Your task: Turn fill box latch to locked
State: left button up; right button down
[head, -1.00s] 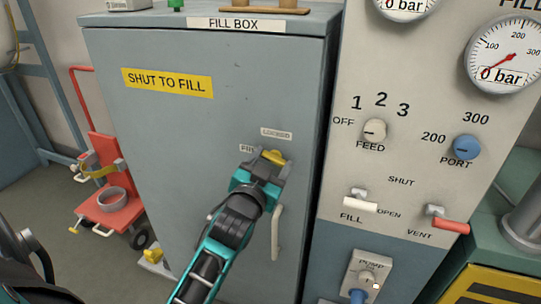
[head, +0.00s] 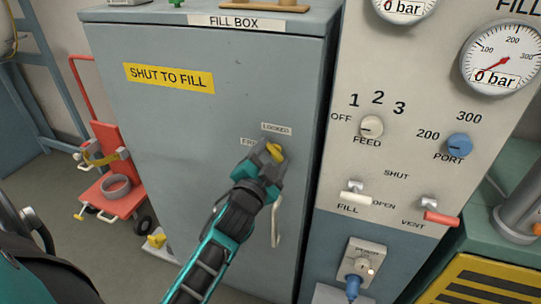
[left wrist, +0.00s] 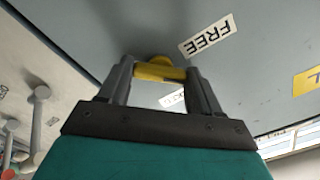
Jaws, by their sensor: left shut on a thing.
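The fill box (head: 190,130) is a tall grey cabinet with a closed door, in the middle-left of the head view. Its yellow latch (head: 272,151) sits on the door between a FREE label, partly hidden by my gripper, and a LOCKED label (head: 276,129). My left gripper (head: 266,160) is shut on the latch. In the left wrist view the latch (left wrist: 160,72) lies across between the two fingers, close to the FREE label (left wrist: 207,33). A pale door handle (head: 276,220) hangs just below, partly behind my arm. My right gripper is not in view.
A grey panel (head: 420,160) with FEED and PORT knobs, FILL and VENT levers and gauges stands close on the right. A red hand cart (head: 115,170) stands on the floor at left.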

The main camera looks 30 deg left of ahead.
pick_arm(q)
jog(key=shift+r, duration=0.1)
jog(key=o, duration=1.1)
jog(key=shift+c, duration=0.2)
